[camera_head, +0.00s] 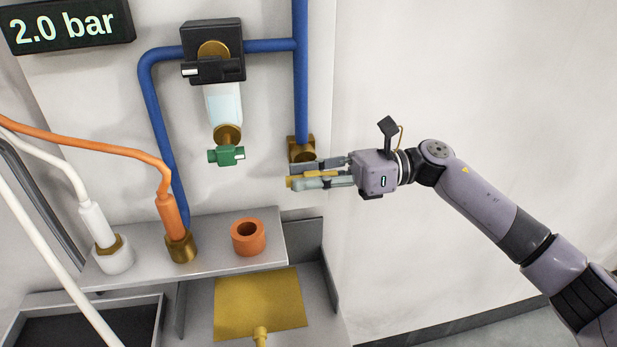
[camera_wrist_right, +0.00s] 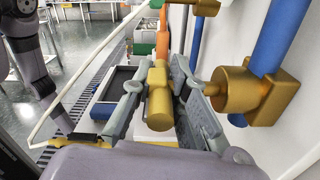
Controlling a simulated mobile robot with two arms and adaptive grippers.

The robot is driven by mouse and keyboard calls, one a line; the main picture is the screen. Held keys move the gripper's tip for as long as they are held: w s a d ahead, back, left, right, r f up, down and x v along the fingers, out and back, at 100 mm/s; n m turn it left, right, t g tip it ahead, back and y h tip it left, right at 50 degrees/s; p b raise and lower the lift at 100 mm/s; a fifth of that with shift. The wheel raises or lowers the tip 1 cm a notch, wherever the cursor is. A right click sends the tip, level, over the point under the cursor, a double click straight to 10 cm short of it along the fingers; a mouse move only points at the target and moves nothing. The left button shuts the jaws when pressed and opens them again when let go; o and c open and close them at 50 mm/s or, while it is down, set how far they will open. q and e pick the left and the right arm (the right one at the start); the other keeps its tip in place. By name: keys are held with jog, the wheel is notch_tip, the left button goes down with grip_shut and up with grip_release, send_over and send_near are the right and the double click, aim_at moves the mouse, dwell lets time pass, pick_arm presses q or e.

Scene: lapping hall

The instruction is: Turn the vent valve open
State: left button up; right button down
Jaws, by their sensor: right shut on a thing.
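The vent valve's brass body (camera_head: 302,149) sits on the wall at the lower end of a vertical blue pipe. In the right wrist view the brass body (camera_wrist_right: 245,93) is to the right of the fingers, its stem pointing towards them. My right gripper (camera_head: 318,176) is shut on a yellow handle (camera_head: 293,182), just below and in front of the body. In the right wrist view the yellow handle (camera_wrist_right: 160,95) lies between the two fingers. The fingers partly hide where the handle joins the stem. My left gripper is not in view.
A display (camera_head: 68,24) reads 2.0 bar. A green valve (camera_head: 226,155) hangs under a clear filter bowl (camera_head: 224,103) to the left. Below, a grey shelf (camera_head: 215,262) carries an orange ring (camera_head: 248,236) and hose fittings. The wall to the right is clear.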

jog(key=shift+r, duration=0.1)
jog(key=h, duration=0.3)
jog(key=shift+t, duration=0.3)
jog(key=h+p, duration=0.1)
jog(key=h, duration=0.3)
jog(key=shift+w+t+h, duration=0.1)
jog(key=shift+t+h, duration=0.2)
jog(key=shift+t, duration=0.1)
jog(key=t+h+p, duration=0.1)
jog(key=h, duration=0.4)
jog(key=shift+d, duration=0.1)
jog(key=shift+d+f+t+h+p, duration=0.15)
jog(key=shift+t+h+p, duration=0.4)
jog(key=shift+h, duration=1.35)
jog(key=shift+f, duration=0.1)
jog(key=c, duration=1.7)
grip_release()
jog(key=shift+o, duration=0.7)
jog(key=shift+f, duration=0.1)
